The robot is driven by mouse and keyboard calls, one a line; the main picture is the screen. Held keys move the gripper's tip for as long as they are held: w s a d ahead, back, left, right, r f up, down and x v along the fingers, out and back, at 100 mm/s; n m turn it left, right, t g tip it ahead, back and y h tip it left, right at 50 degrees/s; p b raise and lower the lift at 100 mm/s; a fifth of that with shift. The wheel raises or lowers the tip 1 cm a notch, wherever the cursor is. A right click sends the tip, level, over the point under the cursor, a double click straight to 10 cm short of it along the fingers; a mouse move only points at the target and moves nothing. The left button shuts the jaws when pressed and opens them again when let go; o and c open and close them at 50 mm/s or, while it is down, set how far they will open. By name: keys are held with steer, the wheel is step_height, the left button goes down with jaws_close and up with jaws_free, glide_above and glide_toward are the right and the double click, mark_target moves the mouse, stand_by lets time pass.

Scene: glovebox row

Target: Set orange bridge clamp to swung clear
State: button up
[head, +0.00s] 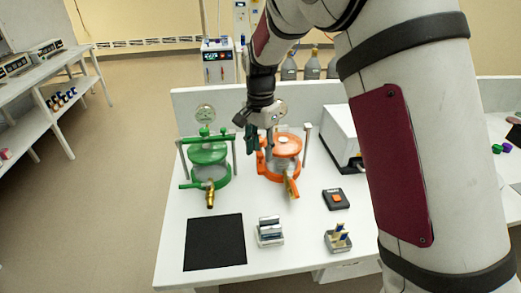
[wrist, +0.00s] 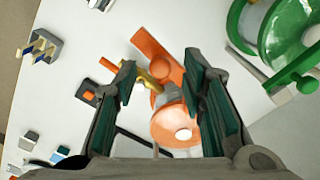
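The orange vessel (head: 281,171) stands on the bench right of the green one, with a pale knob on its round lid. In the wrist view its orange lid (wrist: 177,126) lies low between my fingers. An orange bar with a round boss, seemingly the orange bridge clamp (wrist: 158,58), shows above and between the fingertips, running diagonally beside the lid. In the head view the clamp is mostly hidden behind my gripper (head: 264,137), and its exact angle is unclear. My gripper (wrist: 160,82) is open, fingers apart, close over the vessel's left side. I cannot tell whether either finger touches the bar.
The green vessel (head: 209,157) with its own bar across the top stands close at left. A grey-white box (head: 342,134) is at right. In front are a black mat (head: 215,242), a dark box with an orange button (head: 333,199), and two small holders (head: 270,233) (head: 338,241).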

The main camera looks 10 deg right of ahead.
step_height(320, 180, up, 11)
stand_by(0.4)
steer(key=shift+r, duration=0.15)
steer(key=s+d+r+n+t, duration=0.1)
steer(key=s+d+r+n, duration=0.15)
steer(key=s, duration=0.45)
steer(key=s+d+r+n+t, duration=0.2)
steer(key=s+d+r, duration=0.1)
steer(key=s, duration=0.5)
steer(key=s+d+r+n+t, duration=0.1)
steer(key=s+d+r+n, duration=0.2)
steer(key=s, duration=0.4)
steer(key=s+d+f+n+t, duration=0.1)
steer(key=s+f+n, duration=0.1)
steer(key=s, duration=0.6)
steer(key=shift+s+d+f+t, duration=0.15)
steer(key=shift+d+f+t, duration=0.15)
steer(key=shift+f, duration=0.35)
